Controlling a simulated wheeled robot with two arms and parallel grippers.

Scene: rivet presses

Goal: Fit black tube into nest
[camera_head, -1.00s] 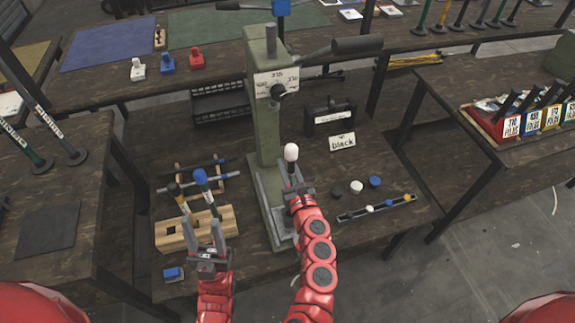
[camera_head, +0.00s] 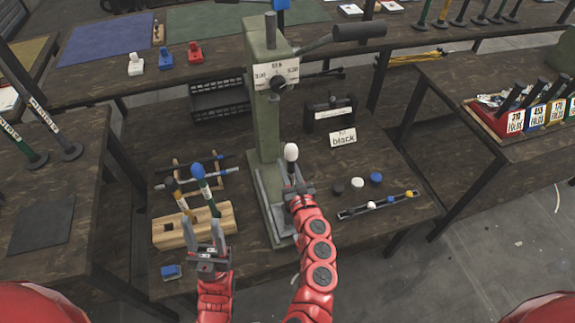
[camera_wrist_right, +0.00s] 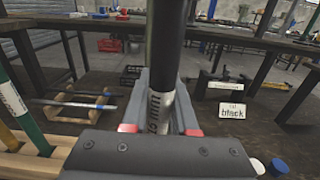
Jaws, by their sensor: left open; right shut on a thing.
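My right gripper (camera_head: 297,187) is shut on a black tube (camera_wrist_right: 166,45) with a pale lettered band low on it. The tube stands about upright, and in the head view its white cap (camera_head: 291,152) shows above the fingers. It is in front of the green press column (camera_head: 263,105), over or at the grey press base (camera_head: 270,212). Its lower end is hidden by the gripper, so I cannot tell whether it sits in the nest. My left gripper (camera_head: 206,233) is open and empty, in front of the wooden block (camera_head: 224,214).
The block holds tubes, one with a blue cap (camera_head: 197,170). Behind it is a small rack (camera_head: 216,176). A "black" sign (camera_head: 343,138), loose caps (camera_head: 357,183) and a narrow strip (camera_head: 380,205) lie right of the press. The press lever (camera_head: 355,32) reaches out to the upper right.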

